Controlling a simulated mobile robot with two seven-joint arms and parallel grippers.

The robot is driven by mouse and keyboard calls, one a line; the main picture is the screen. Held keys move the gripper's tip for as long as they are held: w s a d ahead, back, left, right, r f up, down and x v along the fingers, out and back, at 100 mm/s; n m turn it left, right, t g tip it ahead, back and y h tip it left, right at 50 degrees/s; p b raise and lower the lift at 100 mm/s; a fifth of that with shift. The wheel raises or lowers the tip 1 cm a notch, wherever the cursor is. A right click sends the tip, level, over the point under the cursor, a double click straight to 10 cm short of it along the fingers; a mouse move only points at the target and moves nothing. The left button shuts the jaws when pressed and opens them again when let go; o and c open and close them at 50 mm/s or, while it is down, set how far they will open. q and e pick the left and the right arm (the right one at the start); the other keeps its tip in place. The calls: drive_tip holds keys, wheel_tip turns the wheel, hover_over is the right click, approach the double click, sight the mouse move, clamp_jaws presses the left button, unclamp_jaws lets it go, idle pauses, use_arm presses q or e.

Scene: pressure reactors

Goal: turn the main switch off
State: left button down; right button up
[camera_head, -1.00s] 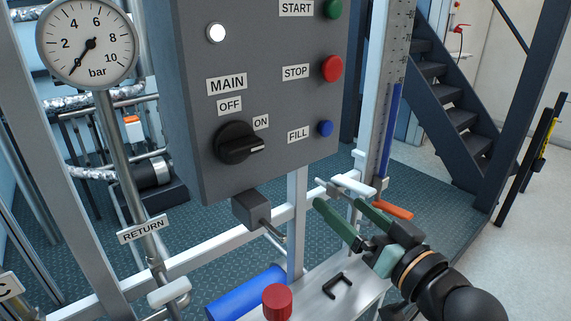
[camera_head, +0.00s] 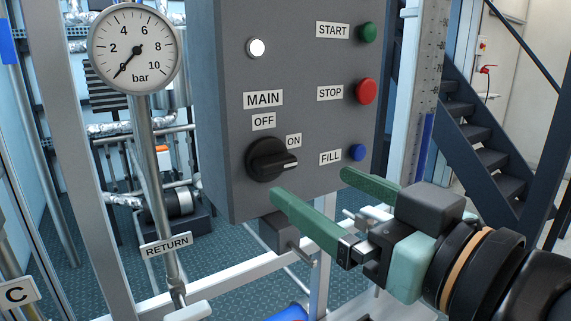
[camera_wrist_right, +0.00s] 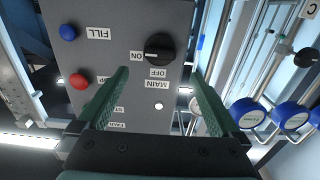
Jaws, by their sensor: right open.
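The main switch (camera_head: 270,159) is a black rotary knob on the grey control box (camera_head: 232,120), under the labels MAIN and OFF. Its pointer with a light mark is turned to the right, towards the ON label (camera_head: 293,140). In the right wrist view the knob (camera_wrist_right: 160,47) appears upside down, between the fingers and beyond their tips. My right gripper (camera_head: 310,183) is open and empty, in front of the box's lower part. One green finger is just below the knob, the other below the FILL button. No contact with the knob shows. My left gripper is not in view.
Green START (camera_head: 368,32), red STOP (camera_head: 365,91) and blue FILL (camera_head: 357,152) buttons line the box's right side. A pressure gauge (camera_head: 136,48) reading near zero stands left of it. A pipe with a RETURN tag (camera_head: 166,246) and white frame bars lie below.

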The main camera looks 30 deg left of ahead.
sight(281, 164)
drive_tip(key=x, duration=0.8)
drive_tip(key=shift+w+a, duration=0.15)
drive_tip(key=shift+a, duration=0.15)
drive_tip(key=shift+c, duration=0.2)
drive_tip(key=shift+p, duration=0.3)
drive_tip(key=c, duration=1.2)
